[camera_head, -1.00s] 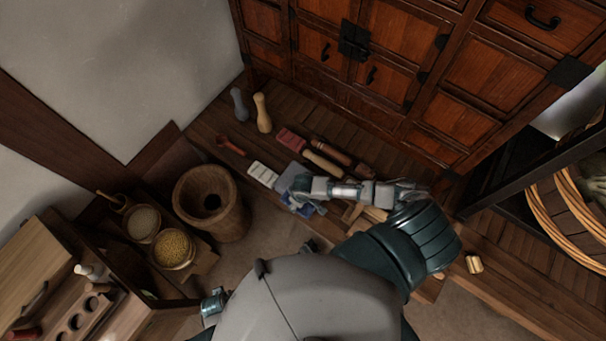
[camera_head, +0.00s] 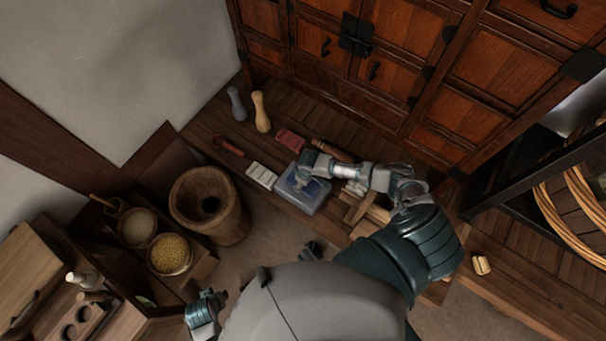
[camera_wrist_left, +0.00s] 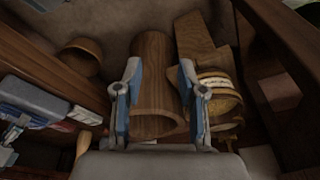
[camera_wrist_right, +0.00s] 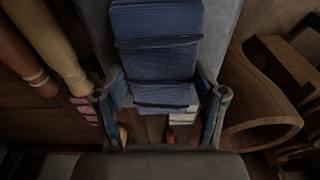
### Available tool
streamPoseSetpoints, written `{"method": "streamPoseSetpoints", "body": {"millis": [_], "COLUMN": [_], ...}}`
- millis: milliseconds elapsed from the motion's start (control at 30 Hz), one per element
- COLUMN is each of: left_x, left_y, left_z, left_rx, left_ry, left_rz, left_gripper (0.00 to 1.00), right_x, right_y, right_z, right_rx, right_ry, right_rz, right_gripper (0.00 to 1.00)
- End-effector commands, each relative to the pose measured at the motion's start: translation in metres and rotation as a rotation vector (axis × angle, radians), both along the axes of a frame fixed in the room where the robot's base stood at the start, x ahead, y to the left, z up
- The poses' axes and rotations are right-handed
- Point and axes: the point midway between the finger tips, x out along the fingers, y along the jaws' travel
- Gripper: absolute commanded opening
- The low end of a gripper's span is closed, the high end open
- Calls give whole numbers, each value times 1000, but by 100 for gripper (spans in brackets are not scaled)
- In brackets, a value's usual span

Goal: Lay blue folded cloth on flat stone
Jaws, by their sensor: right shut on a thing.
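The blue folded cloth (camera_wrist_right: 160,45) fills the upper middle of the right wrist view, its near end between the fingers of my right gripper (camera_wrist_right: 162,108), which is shut on it. A grey flat stone (camera_wrist_right: 228,45) shows behind the cloth. In the head view the flat stone (camera_head: 304,204) lies on the plank floor, with my right gripper (camera_head: 302,178) over it. The cloth is mostly hidden there, and I cannot tell whether it touches the stone. My left gripper (camera_wrist_left: 160,95) is open and empty, with a wooden mortar (camera_wrist_left: 153,60) beyond its fingers.
A white block (camera_head: 261,175), a red cloth-like item (camera_head: 289,139) and a wooden roller lie near the stone. The mortar (camera_head: 209,205) stands to the left, by bowls of grain (camera_head: 170,254). The drawer cabinet (camera_head: 370,70) rises behind. Wooden pieces (camera_head: 368,212) lie to the right.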

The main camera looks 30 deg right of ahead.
Motion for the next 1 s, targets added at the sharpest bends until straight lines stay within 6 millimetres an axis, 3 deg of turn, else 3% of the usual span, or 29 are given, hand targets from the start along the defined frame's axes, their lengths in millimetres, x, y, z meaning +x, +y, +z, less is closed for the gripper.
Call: {"method": "streamPoseSetpoints", "body": {"millis": [67,100,200,633,767,1000], "left_x": [0,0,1,3,-1,-10], "left_y": [0,0,0,0,-1,0], "left_z": [0,1,0,1,-23,-68], "left_rx": [0,0,0,-1,1,3], "left_ry": [0,-1,1,-8,10,24], "left_rz": [0,0,0,0,-3,-8], "left_gripper": [40,40,40,40,40,40], "right_x": [0,0,0,0,-2,-7], "right_y": [0,0,0,0,-2,-4], "right_z": [0,-1,-1,7,27,79], "right_rx": [0,0,0,0,0,1], "right_ry": [0,0,0,0,-3,-4], "right_rz": [0,0,0,-1,-1,0], "right_gripper": [32,73,95,95,95,95]}}
